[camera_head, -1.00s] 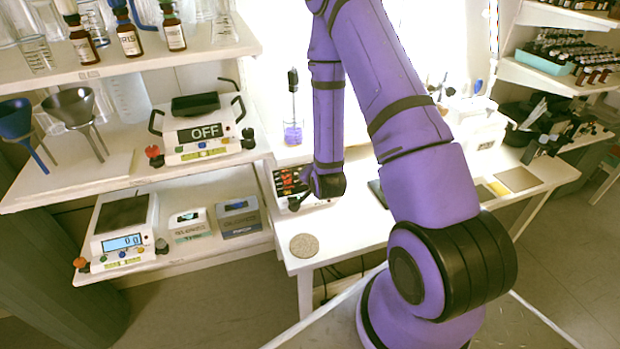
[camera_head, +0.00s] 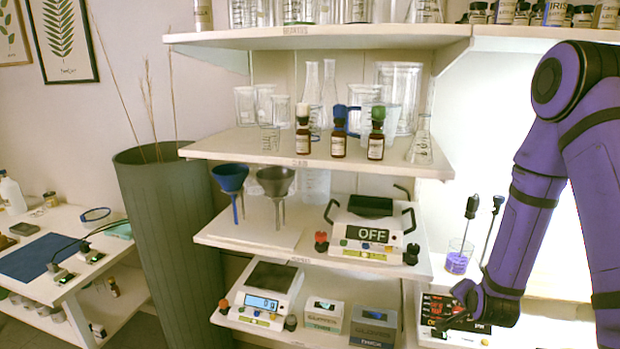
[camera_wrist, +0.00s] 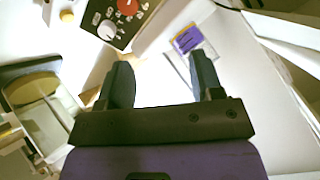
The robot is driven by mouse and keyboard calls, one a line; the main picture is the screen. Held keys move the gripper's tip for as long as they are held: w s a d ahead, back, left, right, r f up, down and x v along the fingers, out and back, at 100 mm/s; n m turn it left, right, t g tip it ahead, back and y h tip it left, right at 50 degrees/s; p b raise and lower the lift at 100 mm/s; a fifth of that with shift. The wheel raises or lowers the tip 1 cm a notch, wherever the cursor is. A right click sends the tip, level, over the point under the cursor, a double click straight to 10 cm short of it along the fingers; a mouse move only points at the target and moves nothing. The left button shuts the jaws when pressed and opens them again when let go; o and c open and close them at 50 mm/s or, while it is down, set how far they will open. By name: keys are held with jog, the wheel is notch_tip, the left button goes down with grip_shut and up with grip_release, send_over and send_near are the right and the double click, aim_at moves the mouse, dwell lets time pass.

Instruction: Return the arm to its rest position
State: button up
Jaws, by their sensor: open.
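My purple arm (camera_head: 540,170) comes down at the right of the head view, bent at the elbow, with its wrist low over the white table. My gripper (camera_wrist: 163,78) shows in the wrist view with its two dark fingers apart and nothing between them. In the head view the gripper's fingers are small, by a device with a black panel and red displays (camera_head: 440,312). In the wrist view a dark panel with a red knob and a white knob (camera_wrist: 118,18) lies beyond the left finger.
A beaker with purple liquid (camera_head: 457,258) stands just left of my forearm. Shelves at the left hold three brown bottles (camera_head: 338,145), two funnels (camera_head: 272,184), an OFF-marked device (camera_head: 370,236) and a scale (camera_head: 266,293). A tall grey planter (camera_head: 170,240) stands further left.

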jog(key=s+a+r+n+g+y, duration=0.1)
jog(key=s+a+r+n, duration=0.1)
jog(key=r, duration=0.6)
jog(key=s+a+r+n+y, duration=0.1)
jog(key=s+a+r+n, duration=0.15)
jog(key=r, duration=0.45)
jog(key=s+a+r+n+g, duration=0.1)
jog(key=a+r, duration=0.1)
jog(key=r, duration=0.6)
jog(key=s+a+r+n, duration=0.1)
jog(key=s+r+n, duration=0.1)
jog(key=s+r, duration=0.2)
jog(key=s+a+r+n+g, duration=0.1)
jog(key=s+r, duration=0.3)
jog(key=s, duration=0.7)
jog(key=s+a+r+n+g+y, duration=0.1)
jog(key=s+a+r+n, duration=0.1)
jog(key=s+r, duration=0.3)
jog(key=shift+s+a+n, duration=0.15)
jog(key=shift+s+n, duration=0.2)
jog(key=shift+s, duration=0.9)
jog(key=shift+w+r, duration=0.1)
jog(key=shift+c, duration=0.2)
